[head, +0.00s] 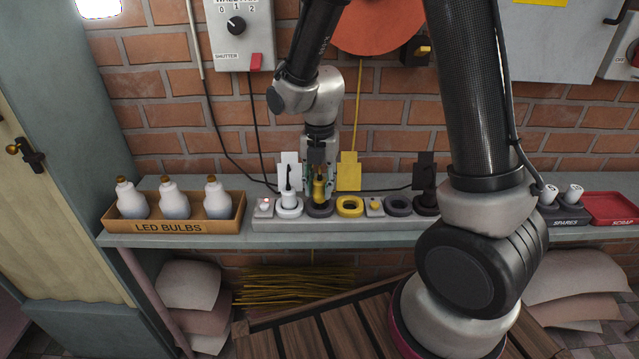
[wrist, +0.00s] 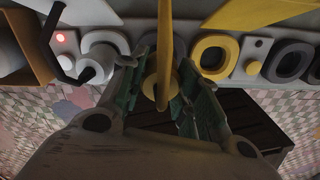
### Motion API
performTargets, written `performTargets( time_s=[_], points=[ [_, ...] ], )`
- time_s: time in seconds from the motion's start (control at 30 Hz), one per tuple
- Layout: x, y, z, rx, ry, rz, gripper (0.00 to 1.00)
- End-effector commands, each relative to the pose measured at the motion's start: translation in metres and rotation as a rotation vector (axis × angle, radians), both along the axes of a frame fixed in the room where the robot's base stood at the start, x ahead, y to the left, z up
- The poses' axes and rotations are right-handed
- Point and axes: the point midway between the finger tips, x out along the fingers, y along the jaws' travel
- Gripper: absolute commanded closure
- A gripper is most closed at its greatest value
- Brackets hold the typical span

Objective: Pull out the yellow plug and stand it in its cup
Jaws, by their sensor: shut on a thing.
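The yellow plug (head: 319,190) is upright between the fingers of my gripper (head: 319,180), over a dark round socket (head: 320,210) in the grey strip. I cannot tell whether its lower end is inside the socket. In the wrist view my gripper (wrist: 163,88) is shut on the yellow plug (wrist: 161,88), and a yellow cord (wrist: 166,35) rises from it. Just right of it is an empty yellow-rimmed round opening (head: 350,206), also in the wrist view (wrist: 214,55), with a yellow card (head: 349,171) behind it. No cup is clearly identifiable beyond these openings.
A white plug (head: 289,200) stands close on the left and a black plug (head: 426,199) farther right. An empty dark opening (head: 398,206) lies between. A bulb crate (head: 175,225) is left on the shelf. Spares (head: 565,217) and scrap (head: 612,209) trays are right.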

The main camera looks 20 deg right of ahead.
Motion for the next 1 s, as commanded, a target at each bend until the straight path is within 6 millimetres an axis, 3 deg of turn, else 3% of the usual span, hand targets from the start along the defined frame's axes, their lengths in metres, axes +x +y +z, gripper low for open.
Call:
performTargets(
  time_s=[1.0],
  points=[
    [0.0,0.0,-0.015,0.0,0.001,0.0,0.92]
  ],
)
